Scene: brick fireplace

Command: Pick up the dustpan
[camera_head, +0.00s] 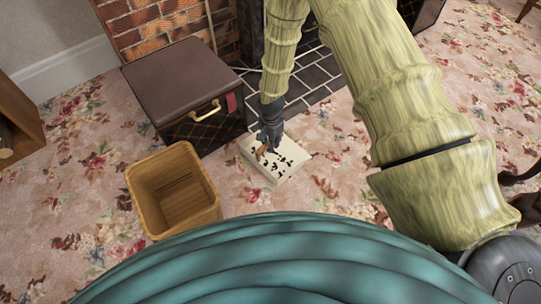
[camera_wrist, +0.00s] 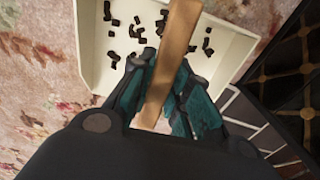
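The dustpan is a cream, shallow pan (camera_head: 284,174) with dark bits scattered in it and a brown wooden handle. In the head view it is at or close above the carpet, right of the wooden bin; I cannot tell whether it touches the floor. In the wrist view the pan's cream rim (camera_wrist: 91,50) shows at the top, and the handle (camera_wrist: 180,30) runs down between my fingers. My gripper (camera_wrist: 167,62) has its teal fingers close against both sides of the handle and looks shut on it. In the head view my gripper (camera_head: 268,146) is over the pan.
A wooden bin (camera_head: 172,190) stands left of the dustpan. A dark brown chest (camera_head: 185,85) with a gold handle stands behind it, by the brick fireplace (camera_head: 165,25). Dark hearth tiles (camera_head: 312,78) lie beyond. Open floral carpet (camera_head: 335,135) lies right of the pan.

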